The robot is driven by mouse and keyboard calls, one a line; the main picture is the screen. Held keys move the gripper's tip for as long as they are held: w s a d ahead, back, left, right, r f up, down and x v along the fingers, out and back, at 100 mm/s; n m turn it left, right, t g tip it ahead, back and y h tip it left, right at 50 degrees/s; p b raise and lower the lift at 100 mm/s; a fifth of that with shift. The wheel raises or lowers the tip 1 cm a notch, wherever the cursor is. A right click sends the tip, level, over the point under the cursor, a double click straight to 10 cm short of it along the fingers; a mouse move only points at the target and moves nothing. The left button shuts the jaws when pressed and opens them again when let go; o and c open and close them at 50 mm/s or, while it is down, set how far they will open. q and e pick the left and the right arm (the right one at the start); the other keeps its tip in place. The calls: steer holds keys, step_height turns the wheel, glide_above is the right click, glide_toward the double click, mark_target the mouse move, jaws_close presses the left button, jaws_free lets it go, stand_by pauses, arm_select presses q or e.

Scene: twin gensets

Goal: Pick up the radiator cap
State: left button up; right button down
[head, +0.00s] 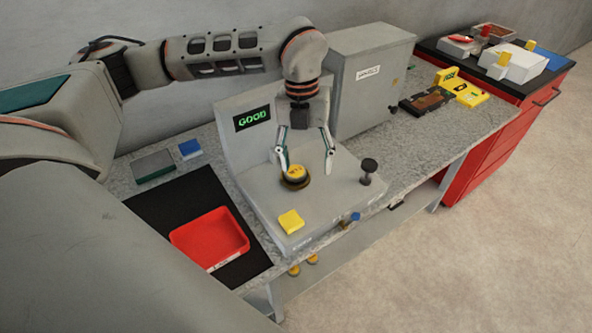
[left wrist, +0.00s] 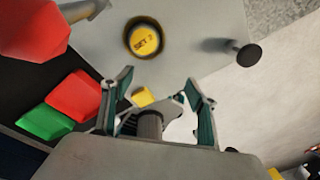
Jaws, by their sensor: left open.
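A round yellow cap with dark lettering (head: 295,173), which looks like the radiator cap, sits in a dark ring on the grey sloped bench unit. It also shows in the left wrist view (left wrist: 144,40), beyond the fingertips. My left gripper (head: 305,160) is open and points down just above and beside the cap, with one finger near the cap and the other off to its right. In the left wrist view my open gripper (left wrist: 160,82) has no cap between its fingers. I cannot tell whether a finger touches the cap. My right gripper is not in view.
A black knob (head: 369,166) stands right of the cap. A yellow block (head: 291,221) lies near the unit's front. A green "GOOD" display (head: 252,118) is behind. A red tray (head: 209,238) sits on a black mat at left. A grey cabinet (head: 372,80) stands close behind right.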

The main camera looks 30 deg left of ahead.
mark_target(295, 172)
arm_select(q)
steer(key=shift+n+y, duration=0.5)
steer(key=shift+y, duration=0.1)
steer(key=a, duration=0.1)
steer(key=w+a, duration=0.1)
steer(key=a+r, duration=0.1)
steer(key=a, duration=0.1)
steer(key=shift+w+r, duration=0.1)
steer(key=shift+w, duration=0.05)
steer(key=shift+a+f, duration=0.15)
steer(key=shift+f, duration=0.05)
steer(key=shift+w+f, duration=0.15)
steer(key=shift+f, duration=3.4)
steer(key=c, duration=1.2)
